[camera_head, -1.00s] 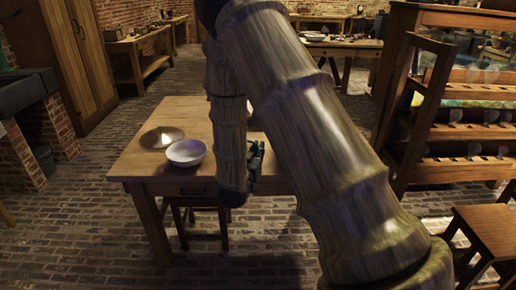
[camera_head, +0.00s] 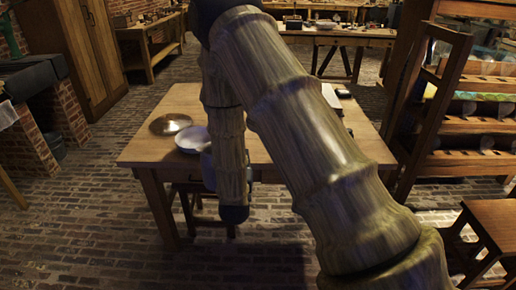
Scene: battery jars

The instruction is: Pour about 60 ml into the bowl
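A pale bowl (camera_head: 190,139) stands on the wooden table (camera_head: 150,152), near its front left part. Its right side is hidden behind my arm's hanging forearm. A shallow round brownish dish (camera_head: 170,124) lies just behind and left of the bowl. My gripper is hidden behind my own arm, so I cannot see its fingers or whether it holds anything. No pouring vessel can be made out.
A pale flat object (camera_head: 331,96) and a small dark item (camera_head: 343,93) lie at the table's back right. A stool stands under the front edge. A wooden rack (camera_head: 470,125) is at the right. The table's left edge is clear.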

